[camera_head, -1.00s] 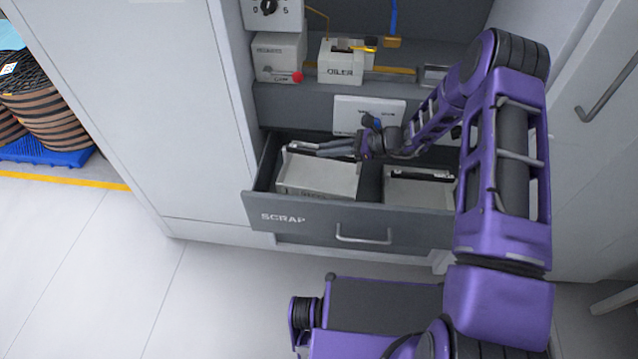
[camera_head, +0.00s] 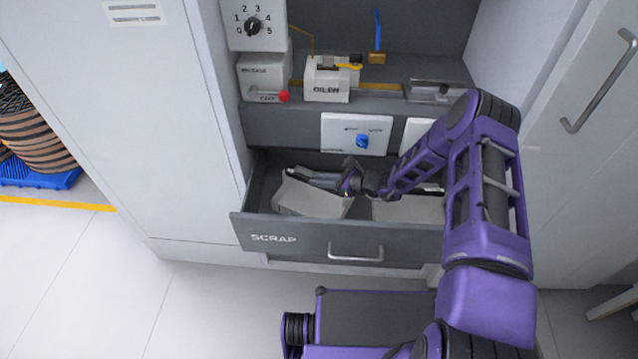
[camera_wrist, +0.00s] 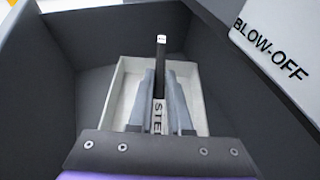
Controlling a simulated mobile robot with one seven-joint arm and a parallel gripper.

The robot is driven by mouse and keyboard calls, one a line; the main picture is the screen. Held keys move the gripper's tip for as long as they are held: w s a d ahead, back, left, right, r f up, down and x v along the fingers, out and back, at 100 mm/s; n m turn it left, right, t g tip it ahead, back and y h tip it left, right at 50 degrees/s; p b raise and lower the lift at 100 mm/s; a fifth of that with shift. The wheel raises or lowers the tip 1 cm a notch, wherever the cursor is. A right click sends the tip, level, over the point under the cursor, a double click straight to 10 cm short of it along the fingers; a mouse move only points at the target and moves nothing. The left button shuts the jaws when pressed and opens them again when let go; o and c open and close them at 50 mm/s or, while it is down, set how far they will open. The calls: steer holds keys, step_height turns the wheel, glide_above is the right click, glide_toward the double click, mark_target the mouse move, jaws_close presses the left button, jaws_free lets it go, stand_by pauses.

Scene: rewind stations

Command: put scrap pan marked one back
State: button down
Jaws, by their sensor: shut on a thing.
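A pale grey scrap pan (camera_head: 312,203) sits tilted in the left part of the open drawer marked SCRAP (camera_head: 300,241). My gripper (camera_head: 318,182) reaches in from the right and is shut on this pan. In the wrist view my gripper (camera_wrist: 160,80) has both fingers over the pan (camera_wrist: 116,95), closed around an upright part lettered "STE", with a dark bar behind it. The rest of the lettering is hidden. No number mark is readable. I cannot tell whether the pan touches the drawer floor.
A second pale pan (camera_head: 405,211) lies in the right part of the drawer, partly behind my arm. White panels stand above the drawer, one with a blue knob (camera_head: 362,141). An oiler (camera_head: 327,82) and a box with a red knob (camera_head: 283,96) sit on the shelf.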

steer(key=shift+f, duration=0.5)
steer(key=shift+f, duration=0.25)
steer(key=c, duration=0.8)
jaws_free()
steer(key=shift+c, duration=0.2)
steer(key=shift+r, duration=0.15)
